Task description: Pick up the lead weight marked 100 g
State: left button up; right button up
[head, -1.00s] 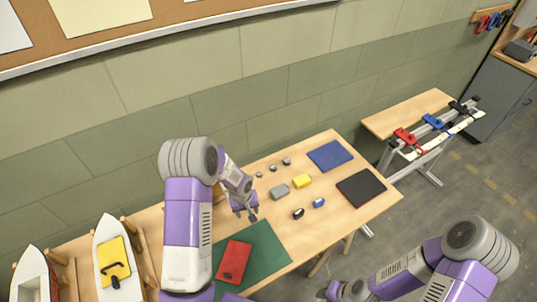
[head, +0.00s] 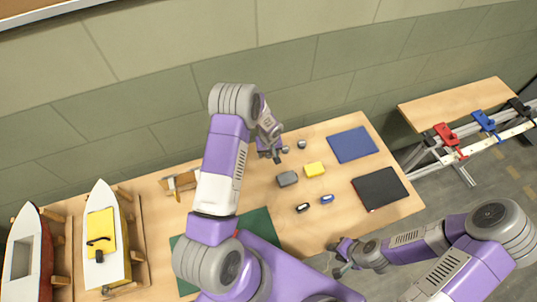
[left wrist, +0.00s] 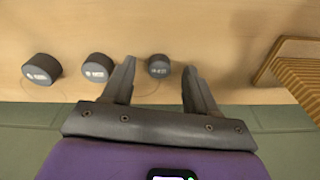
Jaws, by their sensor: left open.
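Three dark grey round weights stand in a row in the left wrist view: the largest (left wrist: 41,69) at the left, a middle one (left wrist: 97,67), and the smallest (left wrist: 158,66) at the right. Each has a pale mark on it, too blurred to read surely, so I cannot tell which is 100 g. My left gripper (left wrist: 158,80) is open; the smallest weight shows between its fingers, not gripped. In the head view my left gripper (head: 277,156) is over the table's back part and hides some weights; one weight (head: 302,144) shows to its right. My right gripper (head: 340,262) is low, off the table's front; its jaws are unclear.
A wooden stand (head: 180,183) is left of my left gripper. Boat models stand far left.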

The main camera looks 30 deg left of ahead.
pick_arm(q)
jog(key=shift+w+f, duration=0.1)
jog(key=shift+f, duration=0.3)
jog(key=shift+c, duration=0.3)
grip_shut()
